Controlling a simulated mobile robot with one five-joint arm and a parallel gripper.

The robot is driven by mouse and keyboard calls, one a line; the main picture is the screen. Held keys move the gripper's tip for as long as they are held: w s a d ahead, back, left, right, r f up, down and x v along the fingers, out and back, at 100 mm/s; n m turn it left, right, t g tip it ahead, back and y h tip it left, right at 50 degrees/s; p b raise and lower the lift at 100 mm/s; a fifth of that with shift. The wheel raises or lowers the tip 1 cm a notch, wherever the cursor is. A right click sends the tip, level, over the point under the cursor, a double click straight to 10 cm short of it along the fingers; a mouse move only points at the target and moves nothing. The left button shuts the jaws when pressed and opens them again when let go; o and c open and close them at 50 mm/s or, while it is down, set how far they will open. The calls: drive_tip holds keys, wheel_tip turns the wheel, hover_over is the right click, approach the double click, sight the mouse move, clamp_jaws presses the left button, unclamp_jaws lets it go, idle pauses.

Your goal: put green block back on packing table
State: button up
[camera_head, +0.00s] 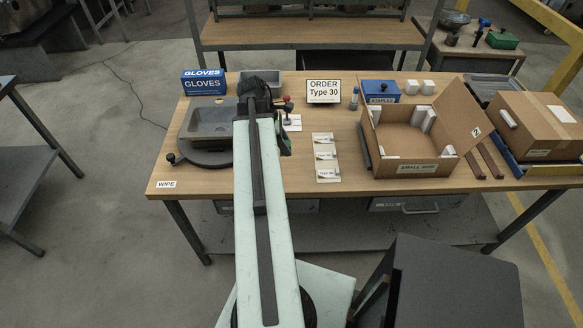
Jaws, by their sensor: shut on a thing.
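My arm reaches from the bottom centre over the packing table (220,180). Its dark end stands above the table's left half, and the arm itself hides much of my gripper (281,134). The gripper is shut on a small dark green piece (286,146), which I take to be the green block. Only a sliver of it shows, just right of the arm. I cannot tell whether it touches the table.
An open cardboard box (417,167), a closed carton (540,120) and a blue box (381,91) fill the right. Bare wood shows at the front left.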

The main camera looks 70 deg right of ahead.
hover_over(295, 166)
drive_tip(key=w, duration=0.1)
drive_tip(key=f, duration=0.2)
drive_tip(key=f+b, duration=0.6)
drive_tip(key=b, duration=0.1)
drive_tip(key=f+b, duration=0.4)
drive_tip(key=shift+w+a, duration=0.15)
drive_tip(key=shift+a, duration=0.1)
drive_tip(key=o, duration=1.2)
drive_tip(key=shift+r, duration=0.15)
drive_tip(key=shift+r+p, duration=0.3)
drive_tip(key=p+v, duration=1.1)
drive_tip(key=shift+w+r, duration=0.2)
drive_tip(key=shift+r, duration=0.15)
